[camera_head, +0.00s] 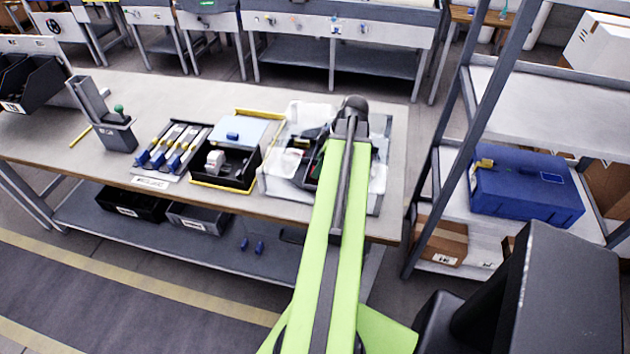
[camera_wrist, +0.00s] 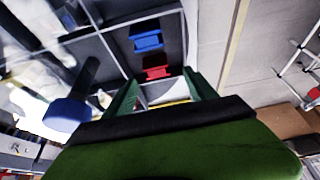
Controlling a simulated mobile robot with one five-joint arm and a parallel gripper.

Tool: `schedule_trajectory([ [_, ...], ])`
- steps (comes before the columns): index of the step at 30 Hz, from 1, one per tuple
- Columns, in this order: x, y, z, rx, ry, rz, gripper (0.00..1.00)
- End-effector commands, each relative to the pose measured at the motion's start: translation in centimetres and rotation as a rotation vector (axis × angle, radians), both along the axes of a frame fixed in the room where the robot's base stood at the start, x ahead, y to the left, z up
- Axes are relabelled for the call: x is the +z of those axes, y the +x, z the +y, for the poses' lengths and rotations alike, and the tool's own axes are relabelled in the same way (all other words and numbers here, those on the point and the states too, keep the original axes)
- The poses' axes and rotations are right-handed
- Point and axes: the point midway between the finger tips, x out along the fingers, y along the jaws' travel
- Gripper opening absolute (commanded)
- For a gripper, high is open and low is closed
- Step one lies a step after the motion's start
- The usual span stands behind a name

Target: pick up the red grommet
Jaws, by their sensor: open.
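The red grommet (camera_wrist: 156,70) shows in the wrist view as a small red piece in a dark compartment, just past my fingertips. My gripper (camera_wrist: 163,84) is open, with one green finger on each side below the red piece. The red piece lies roughly in line with the gap. I cannot tell whether either finger touches it. In the head view my arm reaches over the right end of the workbench (camera_head: 140,88) and hides the gripper. I cannot make out the red grommet there.
A similar blue piece (camera_wrist: 147,36) lies just beyond the red one. A blue-ended dark part (camera_wrist: 68,112) is close to the left of my gripper. On the bench, a yellow-edged black box (camera_head: 222,184) stands left of my arm. A metal shelf (camera_head: 540,105) stands to the right.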

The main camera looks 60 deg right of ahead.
Motion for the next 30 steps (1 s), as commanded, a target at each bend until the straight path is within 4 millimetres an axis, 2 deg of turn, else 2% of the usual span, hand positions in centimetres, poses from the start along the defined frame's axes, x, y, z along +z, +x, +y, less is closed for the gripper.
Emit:
schedule_trajectory([
  [10, -4.9, 1.5, -0.1, 0.002, -0.001, 0.000, 0.65],
  [18, -4.8, 1.7, 0.0, 0.000, -0.001, 0.000, 0.65],
  [30, -4.7, 1.7, 0.0, -0.001, -0.001, 0.000, 0.13],
])
